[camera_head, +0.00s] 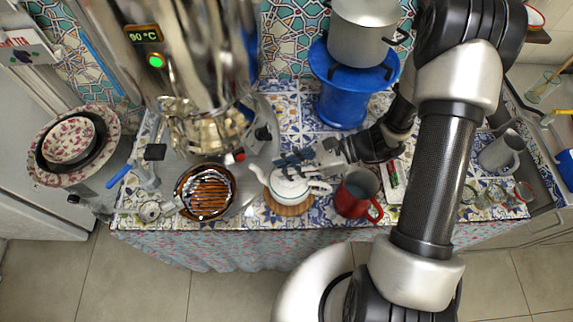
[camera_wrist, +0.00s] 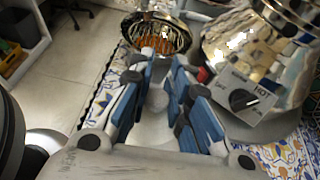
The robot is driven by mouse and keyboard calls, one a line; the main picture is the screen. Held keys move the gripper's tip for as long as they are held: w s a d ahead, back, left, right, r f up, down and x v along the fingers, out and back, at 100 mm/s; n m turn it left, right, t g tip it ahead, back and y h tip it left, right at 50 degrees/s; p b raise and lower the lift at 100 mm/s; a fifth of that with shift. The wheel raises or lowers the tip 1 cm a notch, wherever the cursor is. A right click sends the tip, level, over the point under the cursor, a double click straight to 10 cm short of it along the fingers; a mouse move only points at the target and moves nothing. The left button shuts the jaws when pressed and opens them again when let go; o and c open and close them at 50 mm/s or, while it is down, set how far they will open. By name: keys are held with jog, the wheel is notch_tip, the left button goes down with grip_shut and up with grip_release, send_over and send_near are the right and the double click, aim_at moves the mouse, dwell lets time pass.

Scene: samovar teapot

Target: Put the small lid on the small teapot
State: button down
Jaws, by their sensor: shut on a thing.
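The small white teapot (camera_head: 288,188) stands upright on a round wooden trivet (camera_head: 288,208) near the table's front edge, with its spout to the left and its handle to the right. My gripper (camera_head: 288,163) is directly over the teapot's top in the head view. In the wrist view its blue-padded fingers (camera_wrist: 159,85) are shut on the small white lid (camera_wrist: 157,101), whose rounded knob shows between them. The fingers hide much of the lid and the teapot's opening. I cannot tell whether the lid touches the teapot's rim.
A red mug (camera_head: 352,197) stands close to the right of the teapot. A steel drip bowl (camera_head: 205,191) with an orange-brown grate is at the left. The large shiny samovar (camera_head: 205,60) and a blue stand (camera_head: 342,104) bearing a pot are behind.

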jog(key=c, duration=1.4)
grip_release()
jog(key=shift+o, duration=0.4)
jog(key=o, duration=0.4)
jog(key=shift+r, duration=0.15)
jog(key=shift+r+p, duration=2.85)
jog(key=shift+r, duration=0.55)
